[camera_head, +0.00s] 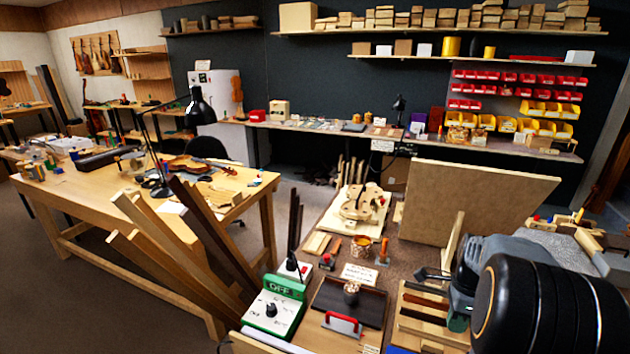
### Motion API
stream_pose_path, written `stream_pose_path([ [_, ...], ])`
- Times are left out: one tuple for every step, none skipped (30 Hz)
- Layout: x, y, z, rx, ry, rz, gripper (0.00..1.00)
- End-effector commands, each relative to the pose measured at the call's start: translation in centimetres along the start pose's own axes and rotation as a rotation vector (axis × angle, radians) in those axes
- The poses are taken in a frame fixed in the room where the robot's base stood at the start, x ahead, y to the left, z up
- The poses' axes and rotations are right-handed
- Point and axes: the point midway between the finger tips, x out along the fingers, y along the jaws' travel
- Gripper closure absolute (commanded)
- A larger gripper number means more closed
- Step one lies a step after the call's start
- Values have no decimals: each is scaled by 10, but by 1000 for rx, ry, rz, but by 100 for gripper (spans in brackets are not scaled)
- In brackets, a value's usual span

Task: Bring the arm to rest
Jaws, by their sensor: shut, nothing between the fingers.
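My arm reaches in at the lower right, with a black ringed joint in front and a grey-blue link behind it. My gripper (432,273) shows as a small dark shape at the left end of that link, above the right part of the near bench (400,260). It is shut and empty. The arm hides part of it and the bench beneath. A slotted wooden rack (415,325) with dark and light strips lies just below it.
A violin body in a form (362,203), a green-and-white box with a knob (274,307), a dark tray (349,300) and a red-handled tool (343,323) crowd the bench. A large upright board (480,205) stands behind. Long wooden strips (180,260) lean at left.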

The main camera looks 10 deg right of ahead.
Motion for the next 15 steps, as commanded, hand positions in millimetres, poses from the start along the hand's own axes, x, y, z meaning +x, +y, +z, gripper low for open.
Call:
stream_pose_path([
  [0,0,0,-46,0,-3,100],
  [0,-1,0,-87,1,-8,100],
  [1,-2,0,-156,3,-15,100],
  [3,-2,0,-219,4,-17,100],
  [8,-1,0,-289,5,-17,100],
  [13,3,0,-395,7,-18,100],
  [14,6,2,-482,12,-27,100],
  [14,11,6,-582,20,-39,100],
  [13,18,15,-728,39,-60,100],
  [12,25,23,-843,56,-77,100],
  [9,32,33,-962,77,-95,100],
  [6,42,47,-1123,111,-122,100],
  [4,51,59,-1247,140,-143,100],
  [2,61,70,-1366,170,-163,100],
  [-1,72,84,-1502,209,-190,100],
])
